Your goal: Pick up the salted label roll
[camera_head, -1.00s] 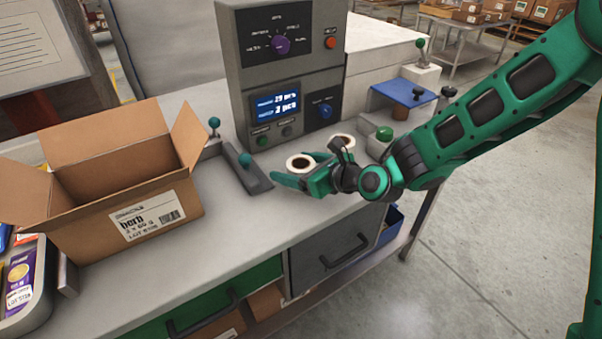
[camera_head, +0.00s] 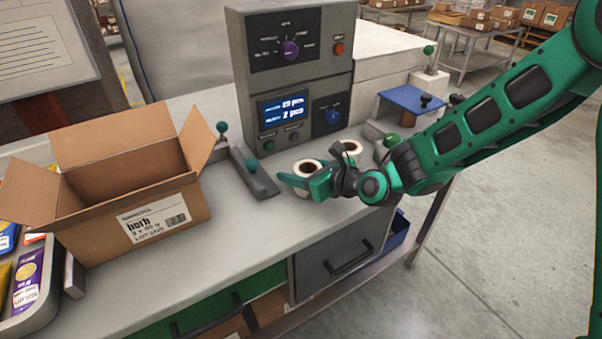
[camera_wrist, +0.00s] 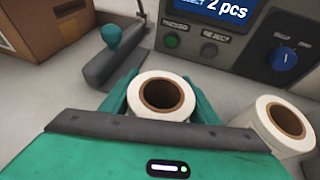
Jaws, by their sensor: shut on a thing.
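A white label roll (camera_wrist: 184,98) with a brown core sits between the two green fingers of my gripper (camera_wrist: 160,101) in the wrist view. My gripper is shut on this roll, which also shows in the head view (camera_head: 308,166), at the counter in front of the control box. A second white label roll (camera_wrist: 277,128) stands free to the right of my gripper; in the head view (camera_head: 352,148) it is partly hidden behind my wrist. I cannot read any print on either roll, so which is salted does not show.
A grey control box (camera_head: 290,75) with a screen and knobs stands behind the rolls. A lever (camera_head: 252,172) on a grey base is close on the left. An open cardboard box (camera_head: 150,220) labelled herb stands farther left. A blue-topped stand (camera_head: 405,102) is at right.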

